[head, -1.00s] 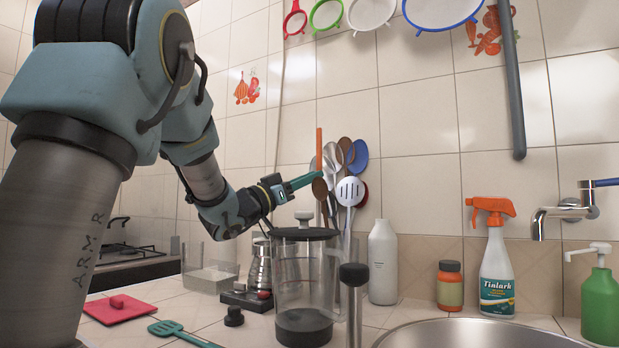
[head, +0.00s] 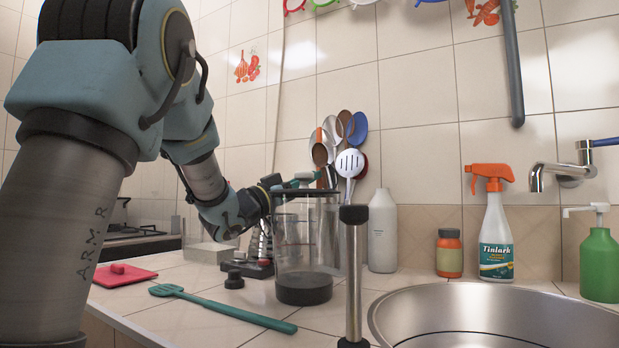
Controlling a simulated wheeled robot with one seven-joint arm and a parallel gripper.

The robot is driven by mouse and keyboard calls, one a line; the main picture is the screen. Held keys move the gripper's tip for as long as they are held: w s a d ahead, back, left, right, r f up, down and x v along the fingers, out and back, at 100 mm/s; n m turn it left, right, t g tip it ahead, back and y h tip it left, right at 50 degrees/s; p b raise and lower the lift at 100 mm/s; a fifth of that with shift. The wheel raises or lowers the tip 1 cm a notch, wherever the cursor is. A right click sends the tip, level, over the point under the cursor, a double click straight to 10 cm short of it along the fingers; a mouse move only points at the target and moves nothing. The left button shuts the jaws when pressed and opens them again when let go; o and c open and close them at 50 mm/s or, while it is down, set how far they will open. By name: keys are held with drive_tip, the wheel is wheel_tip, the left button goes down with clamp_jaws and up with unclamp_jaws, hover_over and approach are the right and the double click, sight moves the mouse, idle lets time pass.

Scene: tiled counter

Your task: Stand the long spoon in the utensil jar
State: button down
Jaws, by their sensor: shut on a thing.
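My gripper (head: 308,183) is at the back of the counter, behind the glass pot's dark lid. Its teal fingers are at an upright orange-brown rod (head: 319,135), which looks like the long spoon's handle. They appear shut on it. The rod's top stands among the utensil heads, and its lower part is hidden. The utensil jar (head: 328,232) is mostly hidden behind the glass pot. It holds several utensils, including a white slotted spoon (head: 349,163) and a blue spoon (head: 359,126). I cannot tell how far the held spoon is inside the jar.
The glass pot (head: 303,290) stands in front of the jar, with a steel post (head: 353,270) beside it. A white bottle (head: 382,232) is right of the jar. A teal slotted turner (head: 225,308) lies on the counter. The sink (head: 400,305) is at the right front.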

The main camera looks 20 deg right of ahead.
drive_tip(key=shift+f, duration=0.1)
drive_tip(key=c, duration=0.7)
unclamp_jaws()
drive_tip(key=shift+c, duration=0.2)
drive_tip(key=b+v, duration=0.1)
drive_tip(key=v, duration=0.9)
drive_tip(key=shift+a+f, duration=0.2)
drive_tip(key=shift+a, duration=0.15)
drive_tip(key=shift+s, duration=0.1)
